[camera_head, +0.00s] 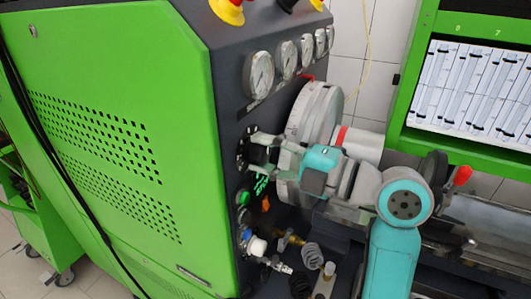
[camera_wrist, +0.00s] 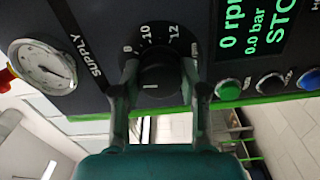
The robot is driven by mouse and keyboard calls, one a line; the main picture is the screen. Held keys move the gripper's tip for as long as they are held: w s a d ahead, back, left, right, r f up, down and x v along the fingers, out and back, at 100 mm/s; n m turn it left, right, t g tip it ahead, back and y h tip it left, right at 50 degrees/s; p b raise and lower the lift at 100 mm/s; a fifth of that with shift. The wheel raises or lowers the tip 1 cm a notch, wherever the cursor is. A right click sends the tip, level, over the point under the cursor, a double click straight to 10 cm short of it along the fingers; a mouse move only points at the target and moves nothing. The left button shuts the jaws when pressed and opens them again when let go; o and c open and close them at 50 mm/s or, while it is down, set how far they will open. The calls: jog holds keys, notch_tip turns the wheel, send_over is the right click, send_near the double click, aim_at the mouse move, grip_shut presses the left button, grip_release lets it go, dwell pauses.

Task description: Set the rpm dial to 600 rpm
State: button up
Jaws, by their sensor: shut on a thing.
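The rpm dial is a round black knob (camera_wrist: 160,78) on the dark panel in the wrist view. Scale numbers 8, 10 and 12 show along its upper edge; the rest of the scale is hidden by the knob and my fingers. A short white mark shows on the knob's face, but I cannot tell which number it points to. My gripper (camera_wrist: 160,72) has one finger on each side of the knob and is shut on it. In the head view, my gripper (camera_head: 262,152) reaches the panel's dial from the right. The display (camera_wrist: 252,30) reads 0 rpm and 0.0 bar.
A green button (camera_wrist: 228,90) and a dark button (camera_wrist: 271,83) sit right of the dial. A pressure gauge (camera_wrist: 42,66) marked SUPPLY is at left. In the head view, several gauges (camera_head: 259,73) line the panel above, and a large grey disc (camera_head: 311,120) stands close behind my gripper.

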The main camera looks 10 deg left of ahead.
jog(key=shift+n, duration=0.5)
jog(key=o, duration=1.1)
jog(key=shift+o, duration=0.2)
jog(key=v, duration=1.2)
jog(key=shift+s, duration=0.1)
